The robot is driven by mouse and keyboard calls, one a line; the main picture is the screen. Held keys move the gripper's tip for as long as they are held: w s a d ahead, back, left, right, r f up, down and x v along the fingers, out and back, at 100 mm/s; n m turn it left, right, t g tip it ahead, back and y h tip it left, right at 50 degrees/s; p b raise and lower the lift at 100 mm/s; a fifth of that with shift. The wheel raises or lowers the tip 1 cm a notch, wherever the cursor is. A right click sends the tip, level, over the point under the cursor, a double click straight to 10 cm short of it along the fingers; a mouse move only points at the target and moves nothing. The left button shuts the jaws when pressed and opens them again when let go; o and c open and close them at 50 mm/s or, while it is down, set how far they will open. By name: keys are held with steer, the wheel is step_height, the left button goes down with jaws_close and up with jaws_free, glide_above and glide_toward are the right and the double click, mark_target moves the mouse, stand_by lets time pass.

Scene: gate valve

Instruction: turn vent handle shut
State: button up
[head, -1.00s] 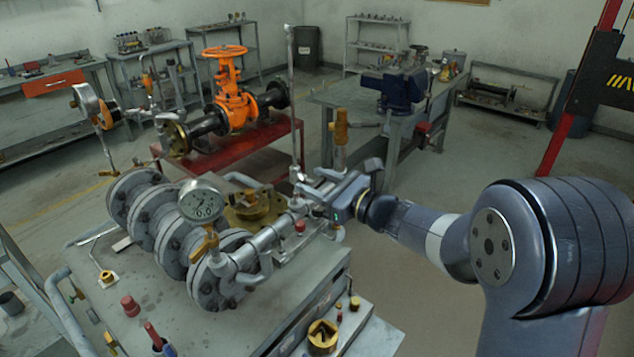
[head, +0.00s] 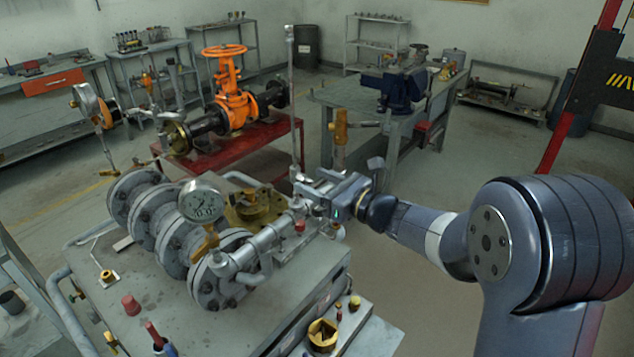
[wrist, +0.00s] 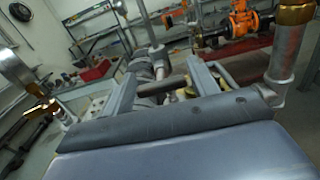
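A brass valve (head: 340,132) stands on an upright pipe just behind my gripper, with a short grey lever (head: 366,124) pointing right from it. I cannot tell for sure that this lever is the vent handle. My gripper (head: 306,186) is at the right end of the grey pipe assembly, below and left of that lever. In the wrist view its two fingers (wrist: 160,82) stand apart, with pipe parts showing beyond and between them. I see no handle clearly held. A brass-topped silver post (wrist: 287,58) stands right of the fingers.
A tall thin pole (head: 291,90) rises close behind my gripper. A pressure gauge (head: 202,203) and large bolted flanges (head: 208,285) stand left on the grey bench (head: 180,325). An orange gate valve (head: 235,100) is farther back.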

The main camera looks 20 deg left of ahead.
steer(key=shift+o, duration=1.2)
steer(key=b+v, duration=0.2)
steer(key=v, duration=0.8)
steer(key=shift+s+d, duration=0.2)
steer(key=shift+d, duration=0.15)
steer(key=p+x, duration=0.2)
steer(key=x, duration=0.8)
steer(key=shift+a+r, duration=0.1)
steer(key=shift+a, duration=0.05)
steer(key=shift+w+a, duration=0.2)
steer(key=shift+a, duration=0.1)
steer(key=shift+n, duration=0.7)
